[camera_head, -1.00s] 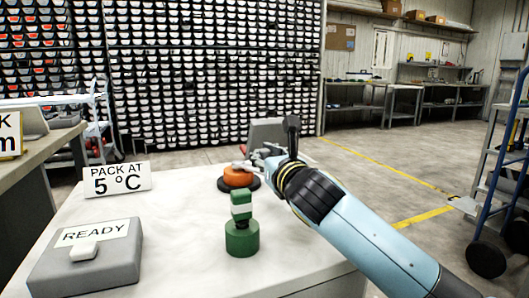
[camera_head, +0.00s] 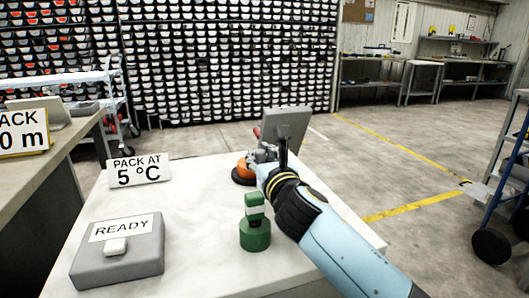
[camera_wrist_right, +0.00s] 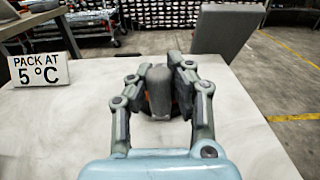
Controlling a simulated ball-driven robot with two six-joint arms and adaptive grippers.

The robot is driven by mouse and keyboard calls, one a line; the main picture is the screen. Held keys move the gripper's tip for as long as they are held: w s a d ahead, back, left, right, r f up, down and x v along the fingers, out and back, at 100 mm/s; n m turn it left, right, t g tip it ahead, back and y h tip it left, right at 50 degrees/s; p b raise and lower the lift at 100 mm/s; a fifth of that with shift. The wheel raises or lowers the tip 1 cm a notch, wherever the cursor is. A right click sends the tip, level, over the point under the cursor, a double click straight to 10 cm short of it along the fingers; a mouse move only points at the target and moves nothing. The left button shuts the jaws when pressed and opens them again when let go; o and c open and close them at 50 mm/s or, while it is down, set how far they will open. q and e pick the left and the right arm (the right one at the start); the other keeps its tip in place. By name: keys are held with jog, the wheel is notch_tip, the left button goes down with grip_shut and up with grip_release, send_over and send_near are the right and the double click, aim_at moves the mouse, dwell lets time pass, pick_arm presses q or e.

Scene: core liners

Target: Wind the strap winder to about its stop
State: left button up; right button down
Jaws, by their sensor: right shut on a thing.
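What looks like the strap winder is a round orange drum (camera_head: 245,170) on a black base, near the far edge of the white table. My right gripper (camera_head: 262,154) is at the drum and hides part of it. In the right wrist view, the right gripper (camera_wrist_right: 160,82) is shut on an upright grey knob (camera_wrist_right: 159,92), with a little orange and black showing behind it. How far the drum is turned cannot be told. My left gripper is not in view.
A green cylinder with a green and white top (camera_head: 255,235) stands close beside my right arm. A grey READY box (camera_head: 120,262) and a "PACK AT 5 °C" sign (camera_head: 140,171) are at left. A grey panel (camera_head: 288,128) stands behind the gripper. The table (camera_head: 195,215) is clear between.

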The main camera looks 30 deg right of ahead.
jog(key=shift+s+a+f, duration=0.1)
jog(key=shift+a+f, duration=0.1)
jog(key=shift+f, duration=0.15)
jog(key=c, duration=1.7)
grip_release()
jog(key=o, duration=0.4)
jog(key=shift+s+a+r, duration=0.1)
jog(key=shift+s+r, duration=0.05)
jog(key=shift+r, duration=0.1)
jog(key=shift+o, duration=1)
jog(key=shift+v, duration=3.65)
jog(key=shift+c, duration=0.2)
